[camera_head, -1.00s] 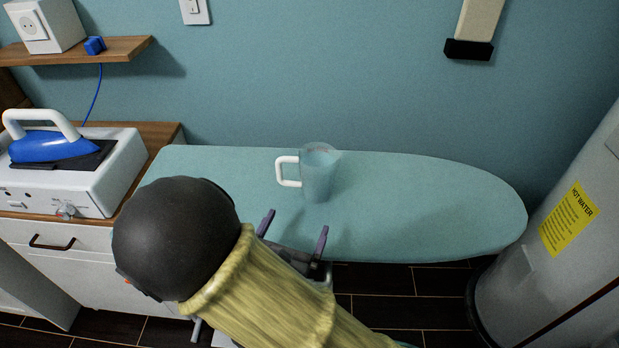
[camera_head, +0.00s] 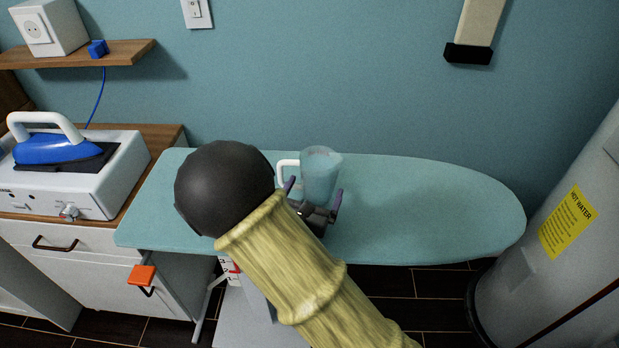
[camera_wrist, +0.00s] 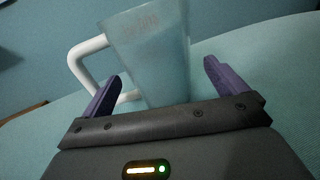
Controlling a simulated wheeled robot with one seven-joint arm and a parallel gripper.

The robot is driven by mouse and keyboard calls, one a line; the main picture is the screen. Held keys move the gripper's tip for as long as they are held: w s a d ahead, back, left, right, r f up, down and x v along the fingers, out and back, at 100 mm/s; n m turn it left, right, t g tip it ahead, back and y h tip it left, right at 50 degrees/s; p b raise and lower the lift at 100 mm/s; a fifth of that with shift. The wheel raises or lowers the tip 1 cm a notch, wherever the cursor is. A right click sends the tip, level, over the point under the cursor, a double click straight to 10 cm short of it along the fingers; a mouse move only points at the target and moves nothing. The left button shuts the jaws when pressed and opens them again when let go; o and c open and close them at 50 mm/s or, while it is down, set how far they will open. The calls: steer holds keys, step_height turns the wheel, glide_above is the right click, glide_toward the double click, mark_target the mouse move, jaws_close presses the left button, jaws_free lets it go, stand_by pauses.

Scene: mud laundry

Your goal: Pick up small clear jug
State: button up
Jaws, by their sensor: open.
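The small clear jug (camera_head: 320,172) is a translucent cup with a white handle on its left side. It stands upright on the teal ironing board (camera_head: 430,205). My gripper (camera_head: 314,188) is open at the jug's near side, with its purple fingers spread to the jug's left and right. In the wrist view the jug (camera_wrist: 150,55) fills the space ahead of and between the fingertips of my gripper (camera_wrist: 162,82). The handle is by the left finger; whether they touch I cannot tell. The jug's base is hidden in the head view by my gripper.
A blue iron (camera_head: 55,148) rests on a white station (camera_head: 120,185) on the cabinet at left. A wooden shelf (camera_head: 90,55) is above it. A grey tank (camera_head: 570,230) with a yellow label stands at right. The board's right half is clear.

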steer(key=x, duration=0.5)
steer(key=shift+w+a+p, duration=0.1)
steer(key=shift+w+p, duration=0.05)
steer(key=shift+p, duration=0.15)
stand_by(0.4)
steer(key=c, duration=1.5)
step_height(320, 180, up, 10)
steer(key=shift+p, duration=0.45)
